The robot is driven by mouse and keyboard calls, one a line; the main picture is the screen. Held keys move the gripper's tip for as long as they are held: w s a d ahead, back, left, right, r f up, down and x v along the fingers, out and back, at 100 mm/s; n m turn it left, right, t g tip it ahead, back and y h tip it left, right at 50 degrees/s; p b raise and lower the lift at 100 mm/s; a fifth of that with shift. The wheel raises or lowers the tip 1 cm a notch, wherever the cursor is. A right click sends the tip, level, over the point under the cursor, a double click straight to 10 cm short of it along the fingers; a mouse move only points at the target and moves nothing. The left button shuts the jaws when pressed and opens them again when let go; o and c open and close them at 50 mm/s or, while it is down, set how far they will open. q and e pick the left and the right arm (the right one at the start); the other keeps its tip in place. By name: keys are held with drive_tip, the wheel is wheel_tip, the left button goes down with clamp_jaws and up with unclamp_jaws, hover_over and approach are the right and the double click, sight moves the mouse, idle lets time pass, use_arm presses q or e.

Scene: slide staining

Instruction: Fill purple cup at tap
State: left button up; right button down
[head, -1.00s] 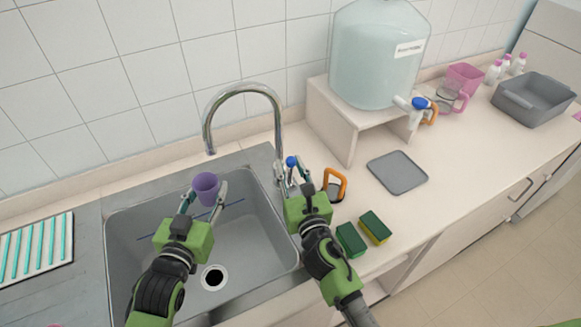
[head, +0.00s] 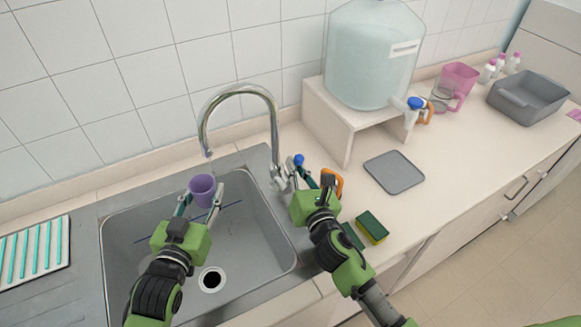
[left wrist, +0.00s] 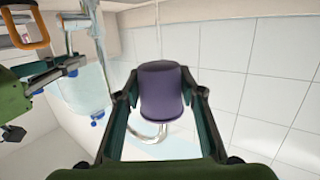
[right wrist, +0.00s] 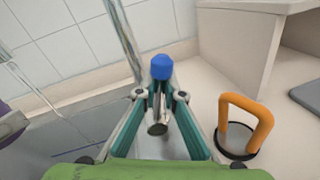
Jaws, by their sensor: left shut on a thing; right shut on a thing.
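The purple cup (head: 203,190) is held upright above the sink (head: 262,235), just below the spout of the chrome tap (head: 272,130). My left gripper (head: 200,199) is shut around its sides; the cup also shows between the fingers in the left wrist view (left wrist: 160,92). My right gripper (head: 300,176) is shut on the tap lever, whose blue knob (head: 299,160) sticks up above the fingers, as in the right wrist view (right wrist: 161,67). A small light spot shows at the spout's mouth; I cannot tell whether water is running. The cup's contents are not clear.
An orange-handled magnifier-like item (right wrist: 246,125) stands close right of my right gripper. A green-and-yellow sponge (head: 372,227) lies on the counter, another partly hidden by my arm. A water tank (head: 368,60) stands on a white shelf, a grey mat (head: 394,172) before it. A striped rack (head: 33,252) lies left.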

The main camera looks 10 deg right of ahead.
drive_tip(key=shift+w+d+f+m+g, duration=0.2)
drive_tip(key=shift+d+m, duration=0.25)
drive_tip(key=shift+m, duration=0.15)
drive_tip(key=shift+w+d+f+m+g, duration=0.1)
drive_tip(key=shift+d+m+g, duration=0.1)
drive_tip(key=shift+d+m, duration=0.35)
drive_tip(key=shift+a, duration=0.1)
drive_tip(key=c, duration=2.1)
unclamp_jaws()
drive_tip(key=shift+c, duration=0.2)
drive_tip(key=shift+s+f, duration=0.1)
drive_tip(key=v, duration=1.1)
drive_tip(key=shift+s, duration=0.4)
